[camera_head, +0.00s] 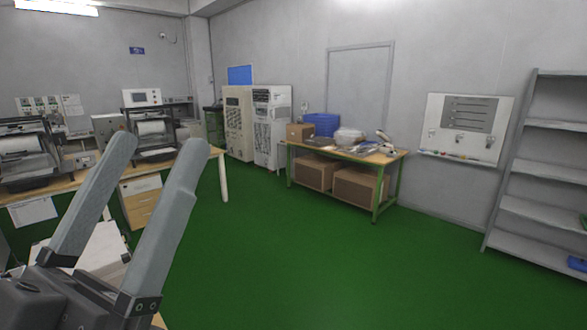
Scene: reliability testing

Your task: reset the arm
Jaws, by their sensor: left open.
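My left gripper (154,160) shows large at the lower left of the head view. Its two long grey fingers point up and to the right and stand apart, with nothing between them. It is in front of a wooden-topped workbench (190,161) and touches nothing that I can see. My right gripper and right arm are not in view.
Two machines with rollers (153,130) stand on the left workbench. Cabinets (271,125) stand by the back wall. A table (345,153) holds boxes and a blue crate (321,123). Grey shelves (540,205) stand at right. The green floor (320,265) is clear.

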